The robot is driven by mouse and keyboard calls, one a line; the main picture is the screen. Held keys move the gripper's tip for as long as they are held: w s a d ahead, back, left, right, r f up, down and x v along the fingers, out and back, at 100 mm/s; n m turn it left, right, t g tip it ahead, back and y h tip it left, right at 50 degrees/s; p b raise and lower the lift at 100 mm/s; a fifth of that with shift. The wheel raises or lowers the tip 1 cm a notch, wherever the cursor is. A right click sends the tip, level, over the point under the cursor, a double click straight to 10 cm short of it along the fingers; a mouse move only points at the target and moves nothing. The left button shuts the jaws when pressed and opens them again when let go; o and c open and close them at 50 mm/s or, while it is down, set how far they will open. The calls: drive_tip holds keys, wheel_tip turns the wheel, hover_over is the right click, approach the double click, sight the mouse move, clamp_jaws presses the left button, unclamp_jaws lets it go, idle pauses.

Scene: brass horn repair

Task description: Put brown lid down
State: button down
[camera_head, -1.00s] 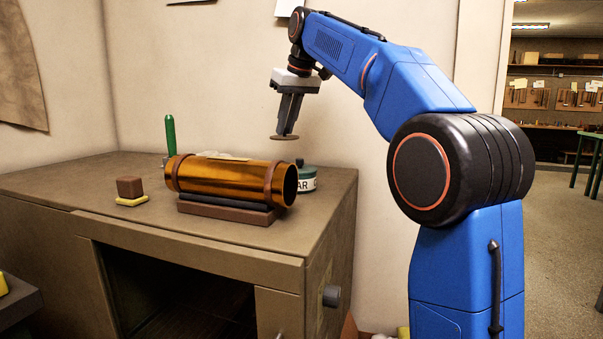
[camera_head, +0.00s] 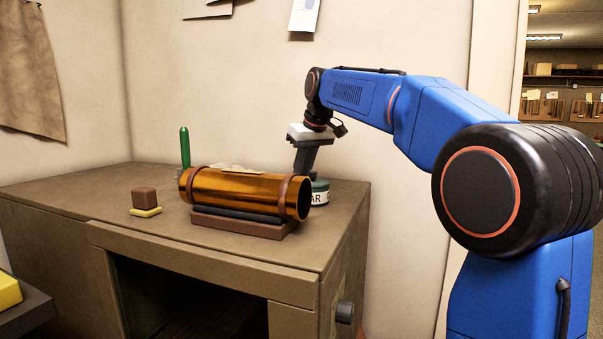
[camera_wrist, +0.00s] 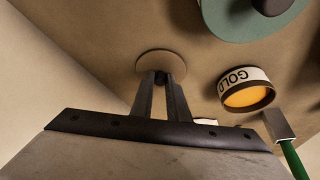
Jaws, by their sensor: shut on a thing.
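The brown lid (camera_wrist: 152,62) is a flat round disc with a small knob, seen in the wrist view at the tips of my gripper (camera_wrist: 164,77). My gripper is shut on the lid's knob. In the head view my gripper (camera_head: 303,172) points down behind the right end of the brass tube. The lid is hidden there. The lid is low, close to the bench top, but I cannot tell whether it touches it. An open jar marked GOLD (camera_wrist: 245,76), with orange contents, stands to the lid's right in the wrist view.
The brass tube (camera_head: 235,190) lies on a brown cradle (camera_head: 240,225). A teal jar (camera_head: 320,187) stands behind its right end; a teal round top (camera_wrist: 225,22) shows in the wrist view. A green-handled tool (camera_head: 185,147) and a brown block (camera_head: 144,198) are left. Bench front is clear.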

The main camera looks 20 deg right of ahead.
drive_tip(key=shift+f, duration=0.1)
drive_tip(key=c, duration=1.7)
unclamp_jaws()
drive_tip(key=v, duration=1.2)
drive_tip(key=shift+d, duration=0.1)
